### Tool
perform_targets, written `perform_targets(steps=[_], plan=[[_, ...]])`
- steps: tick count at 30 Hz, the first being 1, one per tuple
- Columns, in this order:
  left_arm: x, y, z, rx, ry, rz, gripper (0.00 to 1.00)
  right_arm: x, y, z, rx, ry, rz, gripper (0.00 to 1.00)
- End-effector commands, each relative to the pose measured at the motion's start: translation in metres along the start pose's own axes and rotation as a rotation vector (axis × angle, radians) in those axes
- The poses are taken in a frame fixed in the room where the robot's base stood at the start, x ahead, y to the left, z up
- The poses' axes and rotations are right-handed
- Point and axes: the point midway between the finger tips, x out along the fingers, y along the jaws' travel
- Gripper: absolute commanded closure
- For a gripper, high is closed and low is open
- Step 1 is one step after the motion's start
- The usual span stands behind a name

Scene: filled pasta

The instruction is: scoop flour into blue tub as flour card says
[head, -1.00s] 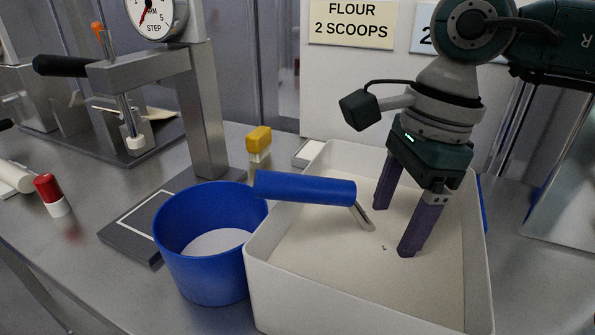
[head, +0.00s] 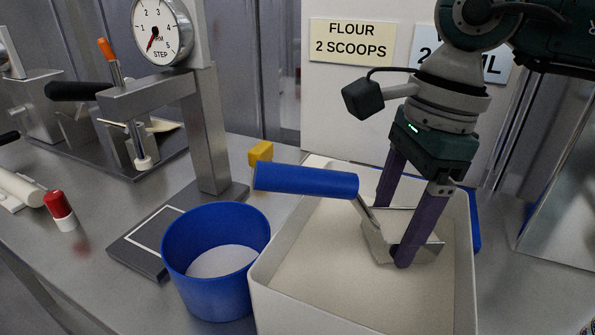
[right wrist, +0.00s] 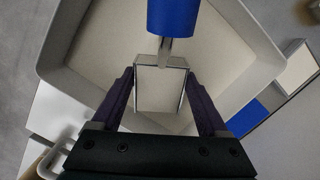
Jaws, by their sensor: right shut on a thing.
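The flour card (head: 352,41) on the back panel reads "FLOUR 2 SCOOPS". The white flour bin (head: 258,290) stands in front of it with pale flour (head: 320,235) inside. My right gripper (head: 398,225) is shut on the scoop, its purple fingers on either side of the metal pan (head: 376,243). The scoop's blue handle (head: 305,180) points left over the bin's rim. The right wrist view shows the pan (right wrist: 160,88) between the fingers; its inside is pale like flour. The blue tub (head: 207,290) stands left of the bin with white flour in its bottom. My left gripper is out of view.
A press with a dial (head: 160,30) marked "STEP" stands behind the tub. A yellow block (head: 260,153) lies behind the bin. A red-capped shaker (head: 60,208) stands at left. A second card (head: 490,66) is partly hidden by my right arm.

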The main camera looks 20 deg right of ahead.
Motion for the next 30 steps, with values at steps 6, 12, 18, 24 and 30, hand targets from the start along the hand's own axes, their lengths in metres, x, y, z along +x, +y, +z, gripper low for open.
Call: perform_targets(steps=[6, 12, 18, 24, 30], plan=[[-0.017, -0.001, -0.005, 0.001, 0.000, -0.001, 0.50, -0.023, 0.000, 0.004, 0.000, -0.002, -0.001, 0.79], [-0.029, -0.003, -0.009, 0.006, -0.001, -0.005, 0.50, -0.041, 0.000, 0.006, -0.001, -0.001, -0.001, 0.79], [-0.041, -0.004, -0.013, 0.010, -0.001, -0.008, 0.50, -0.058, -0.001, 0.009, -0.001, -0.001, -0.002, 0.79], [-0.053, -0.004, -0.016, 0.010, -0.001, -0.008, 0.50, -0.076, 0.000, 0.011, 0.000, -0.001, -0.001, 0.79], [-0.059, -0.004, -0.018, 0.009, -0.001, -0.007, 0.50, -0.086, 0.000, 0.013, 0.000, 0.000, 0.000, 0.79]])
